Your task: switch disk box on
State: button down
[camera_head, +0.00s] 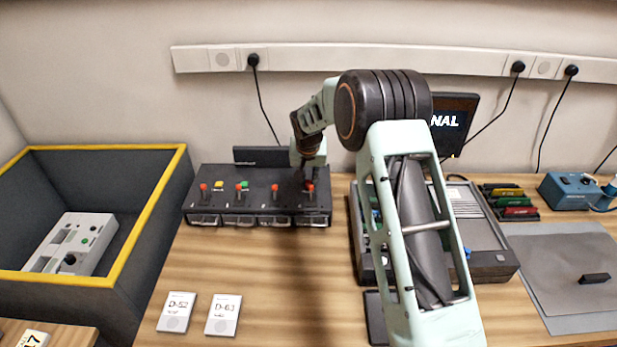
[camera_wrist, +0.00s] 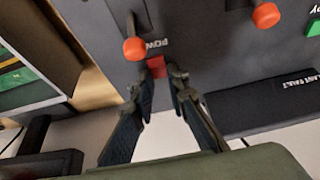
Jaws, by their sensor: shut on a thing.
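A dark box (camera_head: 235,212) with red-knobbed levers stands against the wall in the head view, under my gripper (camera_head: 308,171); I cannot read which part is labelled disk. In the wrist view, my gripper (camera_wrist: 161,76) has its dark fingertips on either side of a small red block (camera_wrist: 157,66) beside the word POWER. It looks shut on this block, though the contact is partly hidden. A red lever knob (camera_wrist: 134,48) is just beside the left fingertip, and another knob (camera_wrist: 266,15) is farther right. In the head view, my gripper partly covers the rightmost knob (camera_head: 309,187).
A yellow-rimmed bin (camera_head: 150,211) holding a grey box (camera_head: 76,245) is at left. A grey case (camera_head: 487,240) is right of the dark box, partly behind my arm. Two white cards (camera_head: 176,311) (camera_head: 223,314) lie in front. The front middle table is clear.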

aim_at(308, 185)
jog(key=shift+r, duration=0.1)
jog(key=shift+w+r+g+p, duration=0.15)
jog(key=shift+g+p, duration=0.25)
jog(key=shift+p, duration=0.6)
jog(key=shift+w+g+p, duration=0.3)
jog(key=shift+g+p, duration=0.4)
jog(key=shift+p, duration=0.1)
jog(key=shift+f+g, duration=0.25)
jog(key=shift+g, duration=0.05)
jog(key=c, duration=1.9)
grip_release()
jog(key=r, duration=0.4)
jog(key=s+r, duration=0.1)
jog(key=r, duration=0.7)
jog(key=shift+s, duration=0.35)
